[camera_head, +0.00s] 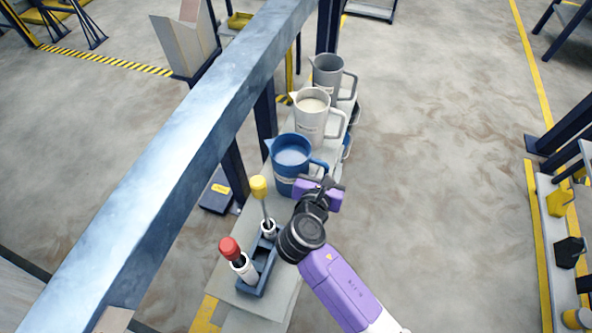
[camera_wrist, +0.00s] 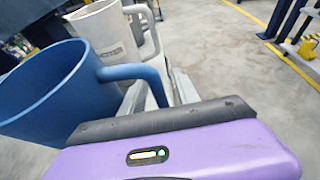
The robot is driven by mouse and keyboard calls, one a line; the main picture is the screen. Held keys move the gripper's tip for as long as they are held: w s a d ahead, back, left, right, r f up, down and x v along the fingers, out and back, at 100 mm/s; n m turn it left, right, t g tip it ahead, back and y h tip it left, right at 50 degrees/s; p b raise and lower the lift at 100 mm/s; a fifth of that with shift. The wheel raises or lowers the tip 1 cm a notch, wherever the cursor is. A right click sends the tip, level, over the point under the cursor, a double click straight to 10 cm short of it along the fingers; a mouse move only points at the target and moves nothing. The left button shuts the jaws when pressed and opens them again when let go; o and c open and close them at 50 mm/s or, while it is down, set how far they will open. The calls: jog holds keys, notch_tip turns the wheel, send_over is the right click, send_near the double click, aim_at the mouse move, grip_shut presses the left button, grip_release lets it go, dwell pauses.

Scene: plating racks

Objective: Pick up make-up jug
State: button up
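Three jugs stand in a row on a narrow shelf (camera_head: 262,215): a blue jug (camera_head: 284,183) nearest, a cream jug (camera_head: 309,123) behind it and a grey jug (camera_head: 326,75) farthest. Their labels are too small to read, so I cannot tell which is the make-up jug. My gripper (camera_head: 324,181) is at the blue jug's handle side. In the wrist view the blue jug (camera_wrist: 40,95) is large at left, with its handle reaching to the gripper's front edge. The cream jug (camera_wrist: 103,33) stands beyond. My gripper's fingers are mostly hidden, and contact with the handle is unclear.
A dark holder (camera_head: 258,270) with a red-topped tool (camera_head: 230,249) and a yellow-topped tool (camera_head: 259,188) sits on the near shelf. A long steel beam (camera_head: 190,130) runs along the left of the shelf. The floor (camera_head: 430,160) to the right is clear.

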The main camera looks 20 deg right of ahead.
grip_shut()
dwell(1.4)
